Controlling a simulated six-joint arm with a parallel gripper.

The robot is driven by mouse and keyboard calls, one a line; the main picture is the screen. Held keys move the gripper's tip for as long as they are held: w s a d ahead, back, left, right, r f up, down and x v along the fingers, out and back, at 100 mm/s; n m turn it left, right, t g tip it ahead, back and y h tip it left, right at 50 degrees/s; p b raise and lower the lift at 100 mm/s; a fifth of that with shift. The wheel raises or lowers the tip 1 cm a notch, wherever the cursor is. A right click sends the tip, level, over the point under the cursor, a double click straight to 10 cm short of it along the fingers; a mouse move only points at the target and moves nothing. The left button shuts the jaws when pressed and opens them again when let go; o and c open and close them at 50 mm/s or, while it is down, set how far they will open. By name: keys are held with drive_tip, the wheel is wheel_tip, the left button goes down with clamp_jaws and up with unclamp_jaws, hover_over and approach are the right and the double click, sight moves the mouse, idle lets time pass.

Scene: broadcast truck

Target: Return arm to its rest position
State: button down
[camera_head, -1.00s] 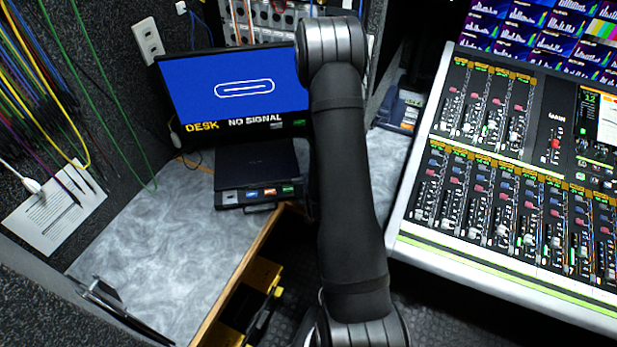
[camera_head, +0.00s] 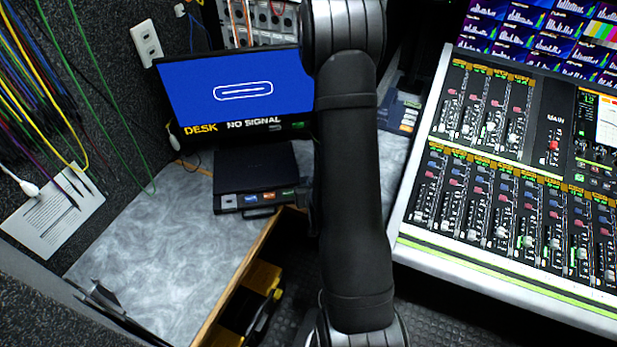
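My arm rises through the middle of the head camera view, from the bottom edge up to a thick joint near the top edge. It covers part of the space between the desk and the mixing console. My gripper is not visible in this view, so its opening and anything it might hold cannot be seen.
A monitor (camera_head: 235,92) reading "NO SIGNAL" stands behind a black box (camera_head: 252,173) on the grey desk (camera_head: 160,235). A mixing console (camera_head: 510,190) lies right of my arm. Cables (camera_head: 42,85) hang at the left wall.

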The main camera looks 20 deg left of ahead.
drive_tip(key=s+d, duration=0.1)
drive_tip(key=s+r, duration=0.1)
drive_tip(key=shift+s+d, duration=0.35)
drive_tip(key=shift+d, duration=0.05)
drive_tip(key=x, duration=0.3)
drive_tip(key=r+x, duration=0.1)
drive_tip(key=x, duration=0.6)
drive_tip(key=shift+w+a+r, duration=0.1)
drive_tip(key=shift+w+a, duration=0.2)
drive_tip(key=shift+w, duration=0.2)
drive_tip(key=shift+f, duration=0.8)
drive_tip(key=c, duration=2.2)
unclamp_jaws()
